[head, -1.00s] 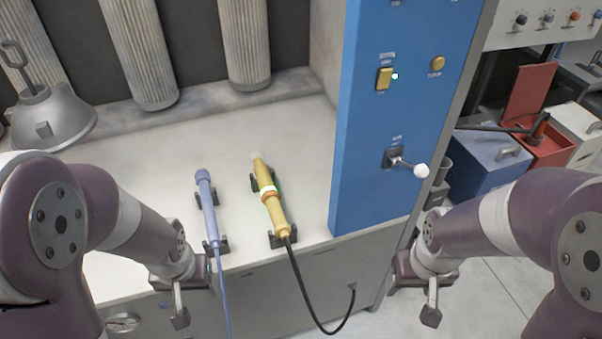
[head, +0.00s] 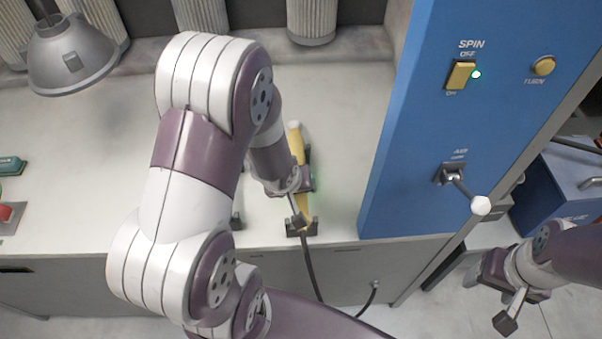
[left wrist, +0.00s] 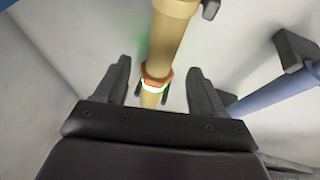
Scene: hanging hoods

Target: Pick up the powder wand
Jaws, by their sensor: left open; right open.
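The yellow wand (head: 296,146) lies on dark holders on the white bench, with a black cable from its near end. My left gripper (head: 309,179) is at its middle and partly hides it in the head view. In the left wrist view the open fingers (left wrist: 158,72) stand on either side of the yellow wand (left wrist: 170,40), by its orange and white rings. I see a gap between the wand and each finger. My right gripper (head: 475,274) is open and empty at the lower right, away from the bench.
A blue wand (left wrist: 268,98) lies beside the yellow one; my left arm hides most of it in the head view. A blue panel (head: 420,130) with switches and a white-knobbed lever (head: 480,205) stands right of the wands. A grey hood (head: 70,58) is at the upper left.

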